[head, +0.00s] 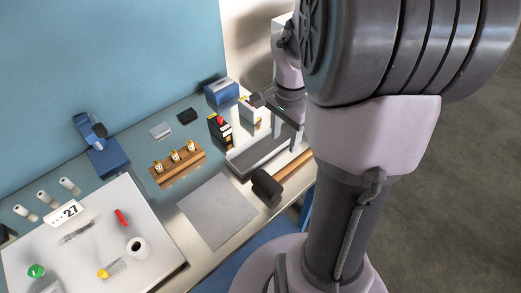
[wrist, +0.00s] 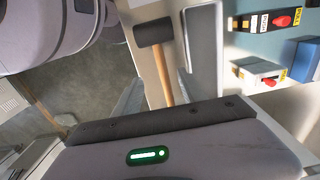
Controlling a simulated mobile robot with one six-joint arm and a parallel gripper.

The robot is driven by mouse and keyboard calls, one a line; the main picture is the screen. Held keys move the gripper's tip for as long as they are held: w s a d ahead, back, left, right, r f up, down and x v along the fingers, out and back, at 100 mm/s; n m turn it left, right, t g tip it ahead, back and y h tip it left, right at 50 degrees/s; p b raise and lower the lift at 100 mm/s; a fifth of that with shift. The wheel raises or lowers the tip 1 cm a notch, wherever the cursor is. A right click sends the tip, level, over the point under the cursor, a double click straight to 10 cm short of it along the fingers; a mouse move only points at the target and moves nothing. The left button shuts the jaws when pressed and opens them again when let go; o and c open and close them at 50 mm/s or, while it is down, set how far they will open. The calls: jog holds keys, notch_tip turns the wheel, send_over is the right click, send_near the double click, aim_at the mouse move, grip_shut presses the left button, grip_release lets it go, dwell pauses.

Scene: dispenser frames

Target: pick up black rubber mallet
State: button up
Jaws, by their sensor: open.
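The black rubber mallet lies on the workbench; its black head (head: 266,187) is at the front edge beside a grey tray, and its wooden handle (head: 295,166) runs up to the right. In the wrist view its head (wrist: 153,33) is at top centre and its handle (wrist: 164,75) runs down until my gripper's body hides its end. My gripper (head: 277,120) is open and empty above the bench's right end, up and to the right of the mallet head, apart from it.
A long grey tray (head: 250,158) lies right beside the mallet. Black and white switch boxes with red knobs (head: 220,128) and a blue box (head: 221,92) stand behind. A wooden holder (head: 177,166) and a bare grey mat (head: 217,210) are to the left.

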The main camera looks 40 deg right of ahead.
aim_at(281, 172)
notch_tip(281, 172, down, 16)
jog(key=b, duration=0.6)
jog(key=shift+f+b, duration=0.2)
jog(key=shift+b, duration=0.15)
jog(key=shift+s+a+r, duration=0.1)
jog(key=shift+r, duration=0.05)
jog(key=shift+c, duration=0.7)
grip_shut()
